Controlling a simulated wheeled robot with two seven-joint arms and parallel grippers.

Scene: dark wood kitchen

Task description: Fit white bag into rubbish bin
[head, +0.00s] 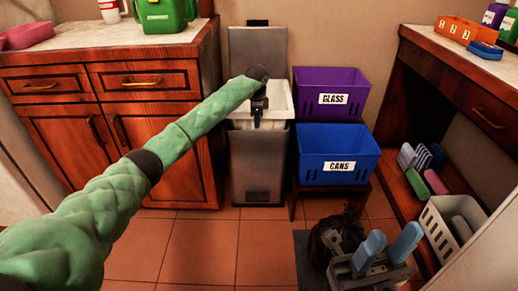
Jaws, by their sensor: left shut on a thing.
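The rubbish bin (256,170) is a tall grey metal box with its lid (258,52) raised against the wall. The white bag (282,98) shows at the bin's mouth, with its rim around the opening and a strip below the front edge. My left gripper (258,121) is over the front of the mouth, shut on the white bag; its fingertips are small and partly hidden. My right gripper (391,245), with two blue fingers standing apart, is open and empty low in the picture at the right.
A purple GLASS crate (315,83) and a blue CANS crate (313,150) are stacked right of the bin. A dark bundle (330,238) lies beside my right gripper. Wooden cabinets (160,150) stand close left; a grey basket (440,240) is right. Tiled floor is clear before the bin.

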